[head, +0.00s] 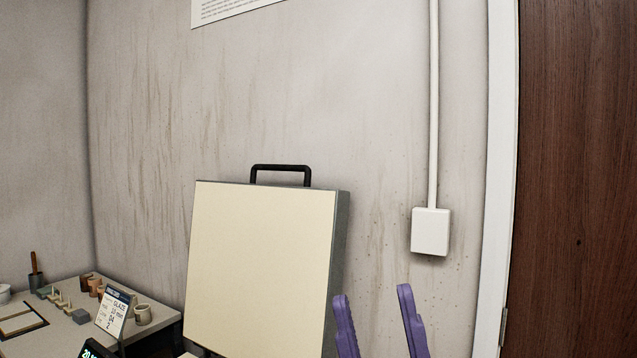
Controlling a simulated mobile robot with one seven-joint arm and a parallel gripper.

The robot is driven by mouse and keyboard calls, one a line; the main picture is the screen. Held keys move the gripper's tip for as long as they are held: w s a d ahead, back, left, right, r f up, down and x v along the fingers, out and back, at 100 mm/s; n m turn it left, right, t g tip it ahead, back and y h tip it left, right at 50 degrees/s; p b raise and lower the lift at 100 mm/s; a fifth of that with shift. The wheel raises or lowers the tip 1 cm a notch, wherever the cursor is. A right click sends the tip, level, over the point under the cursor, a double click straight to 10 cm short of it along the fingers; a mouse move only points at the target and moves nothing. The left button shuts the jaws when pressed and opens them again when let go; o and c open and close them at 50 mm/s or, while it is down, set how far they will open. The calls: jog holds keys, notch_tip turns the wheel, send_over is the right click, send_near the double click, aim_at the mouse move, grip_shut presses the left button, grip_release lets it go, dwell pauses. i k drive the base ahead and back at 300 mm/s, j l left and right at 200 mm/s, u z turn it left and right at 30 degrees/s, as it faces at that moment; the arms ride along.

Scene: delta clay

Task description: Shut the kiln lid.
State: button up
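The kiln lid (262,265) stands raised, nearly upright, in front of the wall. Its cream inner face is toward me and its grey edge shows on the right. A black handle (281,169) sits on its top edge. The lower part of the lid and almost all of the kiln body are cut off by the bottom of the view. My gripper (373,297) shows two purple fingers, apart, with nothing between them. It is at the lower right of the lid; I cannot tell whether the left finger touches the lid's edge.
A table (157,322) at the left holds several small cups, blocks, a glaze sign (114,312) and a framed board (18,322). A dark display (92,350) shows at the bottom edge. A wall box (430,231) with a conduit and a brown door (577,180) are at the right.

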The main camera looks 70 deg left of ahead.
aim_at(265, 263)
jog(key=i+l+u, duration=0.15)
jog(key=i+l, duration=0.15)
jog(key=i, duration=0.15)
jog(key=i+l+u, duration=0.1)
jog(key=i+l, duration=0.25)
jog(key=i+u, duration=0.15)
jog(key=u, duration=1.2)
